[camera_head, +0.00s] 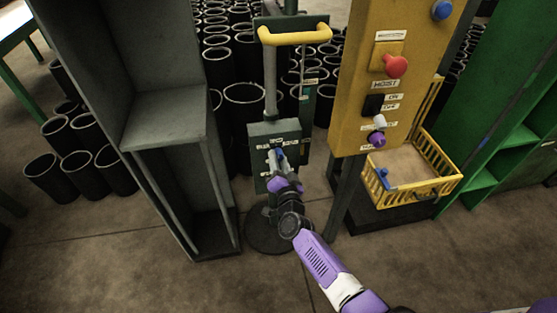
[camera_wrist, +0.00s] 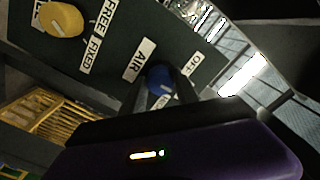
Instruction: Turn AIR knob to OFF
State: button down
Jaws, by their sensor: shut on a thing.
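The blue AIR knob (camera_wrist: 158,79) is on a dark green panel (camera_wrist: 105,52), beside the AIR label (camera_wrist: 138,60). The OFF label (camera_wrist: 192,65) is to its right in the wrist view. Another small label below the knob is partly hidden by a finger. My gripper (camera_wrist: 160,88) is shut on the blue knob, with one finger on each side of it. In the head view my gripper (camera_head: 278,160) reaches the front of the green control box (camera_head: 263,132) and hides most of the knob. I cannot tell which way the knob points.
A yellow knob (camera_wrist: 61,19) with FREE and FIXED labels is on the same panel. A yellow hoist panel (camera_head: 355,90) and a yellow basket (camera_head: 440,177) stand to the right. A grey cabinet (camera_head: 165,120) stands close on the left. Black sleeves (camera_head: 85,170) stand behind.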

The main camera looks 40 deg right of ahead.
jog(key=n+p, duration=0.2)
jog(key=n, duration=0.1)
jog(key=shift+r, duration=0.1)
jog(key=shift+n+p, duration=1.5)
jog(key=shift+n, duration=1.3)
jog(key=shift+f, duration=0.2)
jog(key=c, duration=0.9)
grip_release()
jog(key=shift+p+v, duration=1.05)
jog(key=shift+v, duration=2.9)
